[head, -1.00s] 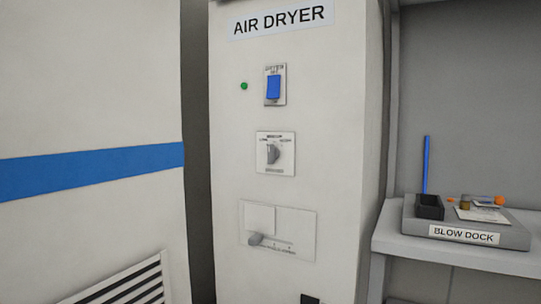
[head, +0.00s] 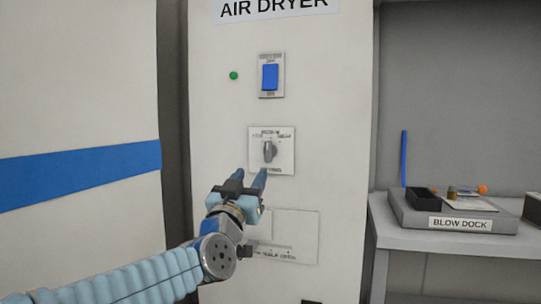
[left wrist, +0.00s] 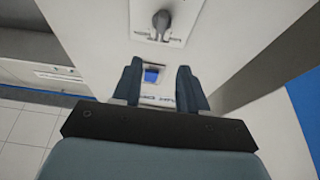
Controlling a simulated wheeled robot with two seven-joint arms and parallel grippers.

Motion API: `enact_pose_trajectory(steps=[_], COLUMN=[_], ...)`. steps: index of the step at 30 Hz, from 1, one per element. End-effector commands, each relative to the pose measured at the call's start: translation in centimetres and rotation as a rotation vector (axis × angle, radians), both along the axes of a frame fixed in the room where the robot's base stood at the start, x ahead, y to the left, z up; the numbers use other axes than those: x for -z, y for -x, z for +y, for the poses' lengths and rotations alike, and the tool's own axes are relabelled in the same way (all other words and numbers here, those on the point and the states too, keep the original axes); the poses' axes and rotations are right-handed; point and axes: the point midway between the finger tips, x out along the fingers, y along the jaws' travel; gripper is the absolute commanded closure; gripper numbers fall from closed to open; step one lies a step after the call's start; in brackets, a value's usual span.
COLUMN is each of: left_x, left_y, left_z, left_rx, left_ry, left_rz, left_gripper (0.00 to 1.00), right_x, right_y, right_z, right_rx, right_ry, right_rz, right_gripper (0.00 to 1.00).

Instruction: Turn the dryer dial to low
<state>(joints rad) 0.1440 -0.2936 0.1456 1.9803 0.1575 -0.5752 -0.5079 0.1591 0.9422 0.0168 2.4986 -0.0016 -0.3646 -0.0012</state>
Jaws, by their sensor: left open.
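The dryer dial (head: 269,152) is a small grey knob on a white plate on the front of the air dryer (head: 225,110). Its grip stands roughly upright; the lettering around it is too small to read. In the left wrist view, which is upside down, the dial (left wrist: 161,22) shows at the top, beyond the fingertips. My left gripper (head: 251,176) is open and empty, just below and left of the dial in the head view, apart from it as far as I can tell. Its two fingers (left wrist: 158,75) stand spread in the left wrist view. My right gripper is out of view.
Above the dial are a blue rocker switch (head: 270,77) and a green light (head: 234,76). Below it is a panel with a slider (head: 290,235), partly hidden by my left arm. A shelf (head: 440,237) with the blow dock (head: 460,222) stands at right.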

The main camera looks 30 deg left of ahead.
Motion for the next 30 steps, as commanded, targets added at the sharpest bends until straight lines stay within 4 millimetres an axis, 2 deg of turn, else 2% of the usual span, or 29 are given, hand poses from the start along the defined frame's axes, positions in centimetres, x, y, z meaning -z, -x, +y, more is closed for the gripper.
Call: enact_pose_trajectory(steps=[5, 12, 18, 24, 30], left_x=[-1.2, -3.3, -4.6, -5.0, -5.0], left_y=[-2.5, -7.7, -10.8, -12.1, -12.2], left_z=[0.6, 1.8, 2.6, 2.9, 2.9], left_rx=[0.0, 0.002, 0.002, 0.001, 0.001], left_ry=[0.002, 0.003, 0.002, 0.001, 0.001], left_rz=[0.003, 0.005, 0.004, 0.004, 0.004], left_gripper=[0.57, 0.57, 0.57, 0.57, 0.57], right_x=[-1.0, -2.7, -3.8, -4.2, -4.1], right_y=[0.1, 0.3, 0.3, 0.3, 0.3], right_z=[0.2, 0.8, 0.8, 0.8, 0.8], right_rx=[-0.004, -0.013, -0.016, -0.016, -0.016], right_ry=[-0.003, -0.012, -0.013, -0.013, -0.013], right_rz=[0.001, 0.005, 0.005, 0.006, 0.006], right_gripper=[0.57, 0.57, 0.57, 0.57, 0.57])
